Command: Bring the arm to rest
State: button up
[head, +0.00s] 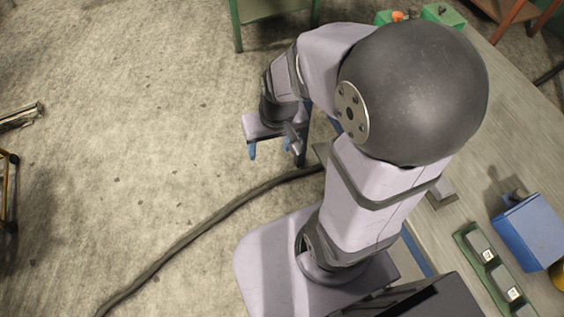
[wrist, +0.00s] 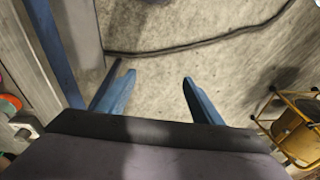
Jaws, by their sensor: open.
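My gripper (head: 270,149) hangs off the left side of my arm in the head view, with its blue fingers pointing down over bare floor. In the wrist view its two blue fingers (wrist: 157,84) stand wide apart with nothing between them. The arm is folded over itself, and its large dark rounded joint hides part of the workbench behind it. The gripper touches nothing that I can see.
A dark cable (head: 205,222) crosses the floor. A green table (head: 270,9) stands at the top. The left floor is mostly clear.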

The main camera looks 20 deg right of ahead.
jog(key=shift+n+g+h, duration=0.3)
jog(key=shift+n+g, duration=0.3)
jog(key=shift+g, duration=0.2)
jog(key=s, duration=0.5)
jog(key=shift+s+d+r, duration=0.1)
jog(key=shift+s+d, duration=0.2)
jog(key=shift+s, duration=0.05)
notch_tip(320, 180, down, 11)
jog(key=b, duration=1.1)
jog(key=shift+c, duration=0.7)
